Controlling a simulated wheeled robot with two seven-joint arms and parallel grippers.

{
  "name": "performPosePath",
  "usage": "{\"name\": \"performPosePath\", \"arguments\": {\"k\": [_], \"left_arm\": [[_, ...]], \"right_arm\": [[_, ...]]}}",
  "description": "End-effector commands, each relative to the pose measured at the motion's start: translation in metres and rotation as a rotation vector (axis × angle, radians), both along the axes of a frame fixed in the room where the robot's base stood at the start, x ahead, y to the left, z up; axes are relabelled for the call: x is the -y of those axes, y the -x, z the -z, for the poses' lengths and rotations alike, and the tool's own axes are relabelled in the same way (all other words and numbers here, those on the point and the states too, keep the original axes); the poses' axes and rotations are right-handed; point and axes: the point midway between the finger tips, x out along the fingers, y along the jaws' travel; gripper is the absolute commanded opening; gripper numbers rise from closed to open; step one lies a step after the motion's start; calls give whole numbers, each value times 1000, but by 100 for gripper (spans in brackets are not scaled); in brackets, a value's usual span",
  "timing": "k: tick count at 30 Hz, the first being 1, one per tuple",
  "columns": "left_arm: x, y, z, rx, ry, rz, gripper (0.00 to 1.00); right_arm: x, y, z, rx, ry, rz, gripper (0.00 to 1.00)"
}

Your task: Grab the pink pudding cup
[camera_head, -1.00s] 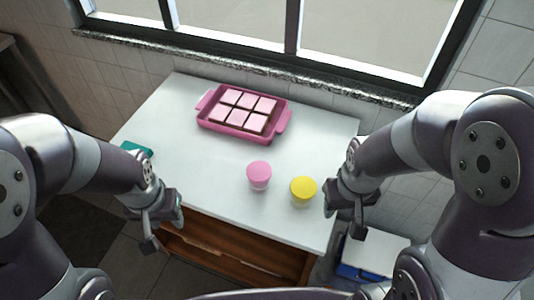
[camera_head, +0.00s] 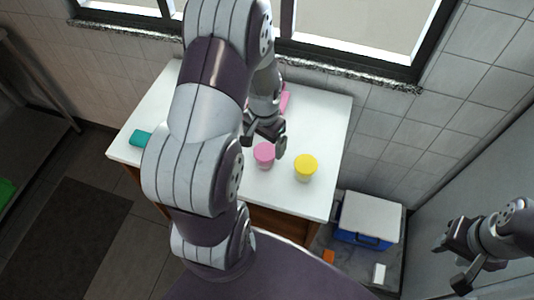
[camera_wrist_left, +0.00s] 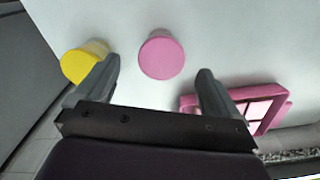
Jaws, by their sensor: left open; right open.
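The pink pudding cup (camera_head: 264,153), with a round pink lid, stands upright on the white table near its front edge. It also shows in the left wrist view (camera_wrist_left: 161,57), ahead of and between the two fingers, apart from them. My left gripper (camera_head: 264,140) is open and empty, just behind the pink cup in the head view; its fingers show in the left wrist view (camera_wrist_left: 155,88). My right gripper (camera_head: 452,262) is open and empty, far to the right, off the table.
A yellow-lidded cup (camera_head: 306,166) stands right of the pink cup, close to one finger in the wrist view. The pink tray (camera_wrist_left: 262,98) of squares is mostly hidden by my left arm in the head view. A teal object (camera_head: 140,138) lies at the table's left.

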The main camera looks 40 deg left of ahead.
Motion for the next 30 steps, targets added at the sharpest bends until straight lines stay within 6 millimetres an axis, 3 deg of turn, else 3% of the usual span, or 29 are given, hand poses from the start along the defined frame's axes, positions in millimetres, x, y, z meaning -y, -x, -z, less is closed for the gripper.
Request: {"name": "performPosePath", "arguments": {"k": [10,18,20,24,30], "left_arm": [[-2,-3,53,-1,0,0,95],[-2,-4,60,2,-1,0,95],[-2,-4,60,2,-1,0,79],[-2,-4,60,2,-1,0,35],[-2,-4,60,2,-1,0,35]], "right_arm": [[0,0,-11,0,0,0,43],[0,0,-11,0,0,0,43],[0,0,-11,0,0,0,43],[0,0,-11,0,0,0,43],[0,0,-11,0,0,0,43]]}}
